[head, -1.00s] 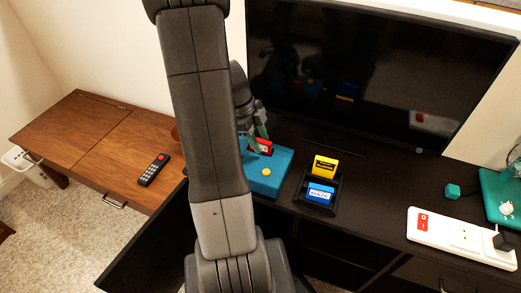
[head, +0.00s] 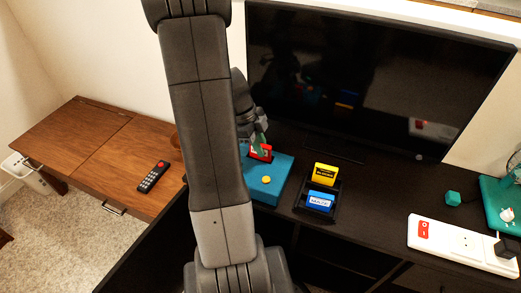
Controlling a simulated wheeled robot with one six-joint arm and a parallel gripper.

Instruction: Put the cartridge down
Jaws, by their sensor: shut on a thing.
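A red cartridge (head: 262,153) stands upright at the back of the teal console (head: 273,180), which has a yellow round button on top. My gripper (head: 262,143) is at the cartridge's top edge with its green-tipped fingers shut on it. I cannot tell whether the cartridge sits in a slot of the console or is just above it. My arm hides the console's left part. A yellow cartridge (head: 325,173) and a blue cartridge (head: 321,201) stand in a black rack (head: 303,207) to the right of the console.
A large television (head: 370,80) stands close behind the console. To the right are a teal cube (head: 453,198), a white power strip (head: 465,244) and another teal device (head: 500,195). A remote (head: 153,177) lies on the wooden cabinet (head: 110,150) at left. Dark shelf top (head: 375,215) is bare right of the rack.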

